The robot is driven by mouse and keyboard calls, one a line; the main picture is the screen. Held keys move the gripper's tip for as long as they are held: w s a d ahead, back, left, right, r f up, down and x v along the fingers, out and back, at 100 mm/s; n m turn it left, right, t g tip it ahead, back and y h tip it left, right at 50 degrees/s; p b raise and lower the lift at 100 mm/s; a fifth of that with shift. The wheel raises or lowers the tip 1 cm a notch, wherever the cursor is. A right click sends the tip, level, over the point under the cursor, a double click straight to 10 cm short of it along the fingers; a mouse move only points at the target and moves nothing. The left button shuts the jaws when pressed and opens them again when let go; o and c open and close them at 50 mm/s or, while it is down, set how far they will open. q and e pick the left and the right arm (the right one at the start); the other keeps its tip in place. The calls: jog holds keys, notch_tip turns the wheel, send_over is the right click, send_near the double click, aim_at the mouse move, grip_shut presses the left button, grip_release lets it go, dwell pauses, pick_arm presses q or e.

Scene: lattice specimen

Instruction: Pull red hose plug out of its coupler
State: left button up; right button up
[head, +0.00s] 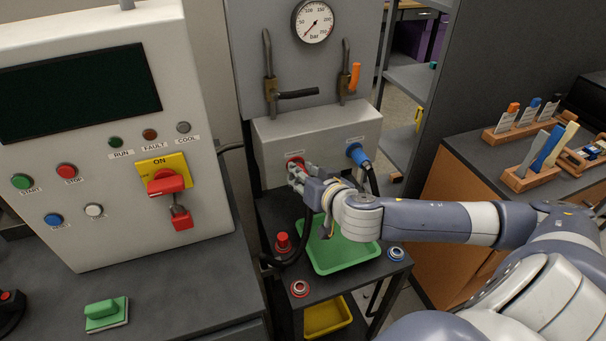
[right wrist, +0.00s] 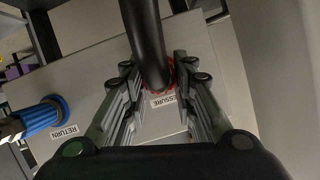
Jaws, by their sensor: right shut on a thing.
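My right gripper (head: 297,177) is at the grey coupler box (head: 275,135), in front of its left, red-ringed port (head: 294,161). It is shut on the red hose plug, which is mostly hidden by the fingers. In the right wrist view, my right gripper (right wrist: 160,100) has its fingers on either side, and the black hose (right wrist: 147,40) runs between them. A sliver of red (right wrist: 171,72) shows at the panel beside the PRESSURE label. How deep the plug sits in the coupler is hidden. My left gripper is not in view.
A blue plug (head: 357,154) with its hose sits in the RETURN port on the right. Below are a green tray (head: 345,262), a red cap (head: 283,242), and red and blue ringed pieces on the cart. The control panel (head: 100,215) stands close on the left.

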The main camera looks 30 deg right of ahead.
jog(key=shift+s+a, duration=0.1)
jog(key=shift+s, duration=0.55)
dwell(0.8)
jog(key=shift+s+a, duration=0.3)
jog(key=shift+s, duration=0.75)
jog(key=shift+s+a, duration=0.25)
jog(key=shift+s, duration=0.8)
jog(key=shift+w+d+r, duration=0.1)
